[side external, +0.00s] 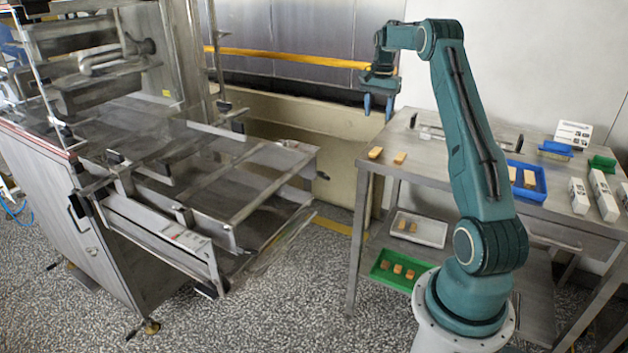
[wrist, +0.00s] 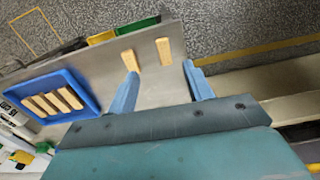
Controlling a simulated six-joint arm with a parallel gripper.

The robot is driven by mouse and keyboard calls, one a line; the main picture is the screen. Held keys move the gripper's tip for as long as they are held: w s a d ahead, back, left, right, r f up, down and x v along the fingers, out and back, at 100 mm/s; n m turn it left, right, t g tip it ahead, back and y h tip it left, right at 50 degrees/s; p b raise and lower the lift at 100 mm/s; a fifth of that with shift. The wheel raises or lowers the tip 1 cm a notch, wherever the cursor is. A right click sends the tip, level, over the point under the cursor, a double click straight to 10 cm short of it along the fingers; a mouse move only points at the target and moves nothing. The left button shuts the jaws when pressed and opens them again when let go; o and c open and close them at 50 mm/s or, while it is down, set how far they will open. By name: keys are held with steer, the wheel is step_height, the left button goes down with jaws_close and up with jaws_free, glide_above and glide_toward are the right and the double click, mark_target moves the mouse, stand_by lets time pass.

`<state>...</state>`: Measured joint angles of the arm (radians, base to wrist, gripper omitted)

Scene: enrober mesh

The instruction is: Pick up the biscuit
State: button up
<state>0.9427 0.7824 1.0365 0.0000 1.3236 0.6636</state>
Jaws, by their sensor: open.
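Two tan biscuits lie apart on the steel table (side external: 440,165), near its left end in the side external view: a left biscuit (side external: 375,153) and a right biscuit (side external: 399,157). My gripper (side external: 377,112) is open and empty, pointing down above them. In the wrist view, one biscuit (wrist: 163,51) lies beyond the gap between the open fingertips (wrist: 160,69). The other biscuit (wrist: 130,60) lies just beyond the left fingertip, which hides part of its lower end or comes very close to it. Neither biscuit is held.
A blue tray (side external: 541,191) with several biscuits stands farther right on the table; its rim shows in the wrist view (wrist: 85,84). White cartons (side external: 603,195) stand beyond it. A white tray (side external: 428,236) and green tray (side external: 378,273) sit below. The conveyor machine (side external: 180,235) is left, across a floor gap.

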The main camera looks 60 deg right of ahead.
steer(key=shift+f, duration=0.1)
glide_above(373, 154)
step_height(373, 154, down, 8)
steer(key=shift+s+f, duration=0.1)
steer(key=shift+f, duration=0.05)
stand_by(0.3)
steer(key=shift+d+f, duration=0.1)
steer(key=shift+f, duration=2.5)
steer(key=c, duration=0.9)
